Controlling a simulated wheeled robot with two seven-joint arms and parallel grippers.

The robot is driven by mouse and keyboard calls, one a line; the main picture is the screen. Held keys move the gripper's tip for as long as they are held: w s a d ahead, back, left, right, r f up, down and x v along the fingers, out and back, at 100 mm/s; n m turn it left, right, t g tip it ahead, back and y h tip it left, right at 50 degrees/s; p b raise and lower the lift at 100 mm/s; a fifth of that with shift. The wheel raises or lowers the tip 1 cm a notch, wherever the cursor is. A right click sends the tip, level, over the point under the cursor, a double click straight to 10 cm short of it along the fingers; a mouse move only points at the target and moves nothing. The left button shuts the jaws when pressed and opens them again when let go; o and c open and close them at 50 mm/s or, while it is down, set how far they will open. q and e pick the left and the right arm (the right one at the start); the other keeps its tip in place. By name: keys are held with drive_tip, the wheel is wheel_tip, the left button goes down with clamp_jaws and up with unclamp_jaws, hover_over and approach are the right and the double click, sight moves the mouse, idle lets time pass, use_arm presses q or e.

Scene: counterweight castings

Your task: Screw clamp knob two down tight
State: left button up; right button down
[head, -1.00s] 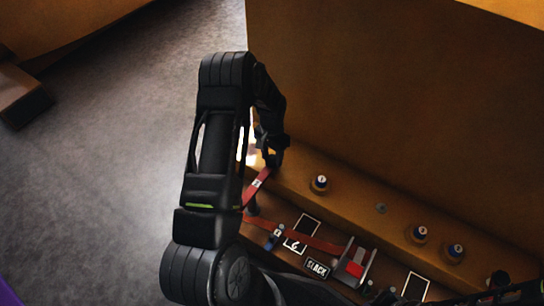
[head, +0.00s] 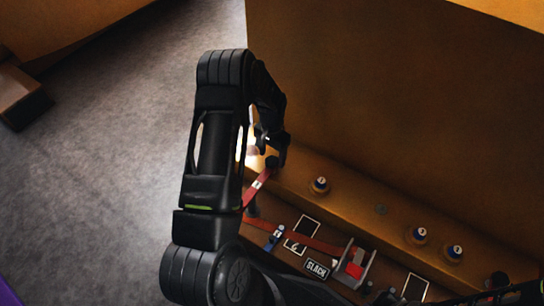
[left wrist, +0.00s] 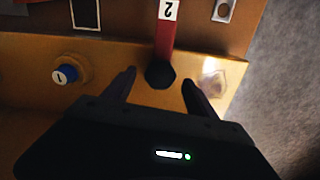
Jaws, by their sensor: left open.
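Clamp knob two is the dark, faceted knob (left wrist: 159,74) at the end of a red strap (left wrist: 166,38) with a white tag marked 2. In the left wrist view it sits between the two fingers of my open left gripper (left wrist: 158,82), with a gap to each finger. In the head view the left gripper (head: 272,148) is at the left end of the yellow ledge, around the dark knob (head: 271,163), and the red strap (head: 257,187) runs down from it. How far down the knob is screwed cannot be told. My right gripper cannot be made out.
A blue-topped knob marked 1 (left wrist: 66,75) stands on the ledge beside knob two. Other numbered knobs (head: 320,185) (head: 418,234) stand farther right. A SLACK plate (head: 317,268) and a grey-and-red buckle (head: 354,265) lie in front. A tall brown wall (head: 400,100) rises behind the ledge.

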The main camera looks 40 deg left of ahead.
sight(272, 161)
use_arm(q)
wheel_tip(272, 161, up, 6)
drive_tip(key=shift+r+p, duration=0.2)
drive_tip(key=shift+p, duration=0.5)
drive_tip(key=shift+f, duration=0.1)
